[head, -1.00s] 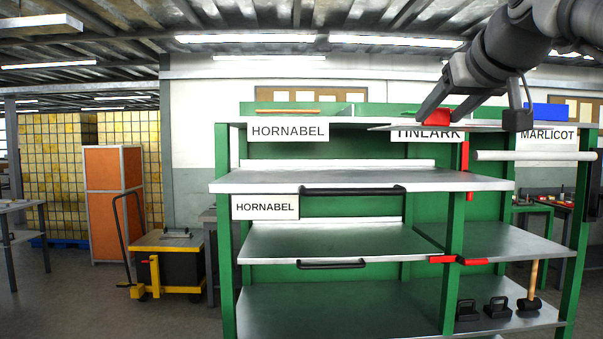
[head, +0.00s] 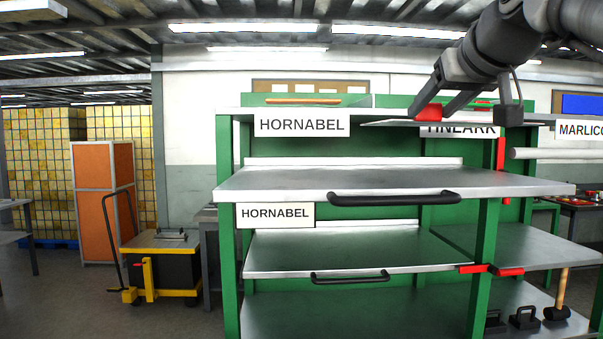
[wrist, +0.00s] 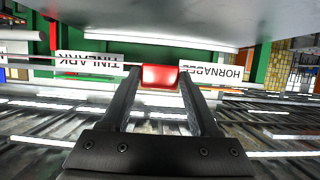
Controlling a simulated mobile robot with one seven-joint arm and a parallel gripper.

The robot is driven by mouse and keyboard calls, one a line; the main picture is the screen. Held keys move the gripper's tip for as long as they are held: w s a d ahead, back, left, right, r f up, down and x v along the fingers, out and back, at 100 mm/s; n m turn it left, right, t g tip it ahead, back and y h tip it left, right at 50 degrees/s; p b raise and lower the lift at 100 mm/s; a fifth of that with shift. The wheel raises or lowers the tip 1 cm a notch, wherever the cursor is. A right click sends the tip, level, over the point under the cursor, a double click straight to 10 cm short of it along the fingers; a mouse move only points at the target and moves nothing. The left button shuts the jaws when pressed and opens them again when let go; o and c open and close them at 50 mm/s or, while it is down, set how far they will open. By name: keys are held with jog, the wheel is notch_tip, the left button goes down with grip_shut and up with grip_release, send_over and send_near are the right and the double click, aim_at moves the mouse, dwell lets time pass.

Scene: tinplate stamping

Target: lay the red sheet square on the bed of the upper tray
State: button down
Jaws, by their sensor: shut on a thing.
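My gripper (head: 428,114) is shut on a red block-like piece, which also shows between the fingers in the wrist view (wrist: 160,77). A thin pale sheet (head: 385,124) shows nearly edge-on just below this piece, held level; its upper face is hardly visible, so I cannot tell its colour. The upper tray (head: 300,182) is a bare grey bed, pulled out, with a black front handle (head: 394,199) and a raised back lip. The sheet is above the tray's right part, clear of it. In the upside-down wrist view a grey surface, probably this tray (wrist: 150,22), fills the top.
A lower tray (head: 340,252) with its own black handle sits below. A green post (head: 484,240) with red catches stands at the right. A white roll (head: 540,153) sticks out at the right. HORNABEL and TINLARK signs hang from the top shelf. A yellow cart (head: 160,250) stands left.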

jog(key=shift+w+a, duration=0.2)
jog(key=shift+w, duration=0.2)
jog(key=b, duration=0.3)
send_over(359, 185)
jog(key=f, duration=0.7)
jog(key=shift+s+a, duration=0.1)
jog(key=shift+s, duration=0.1)
jog(key=shift+f+b, duration=0.7)
jog(key=shift+f, duration=1.25)
jog(key=shift+f, duration=0.15)
jog(key=shift+c, duration=0.6)
grip_release()
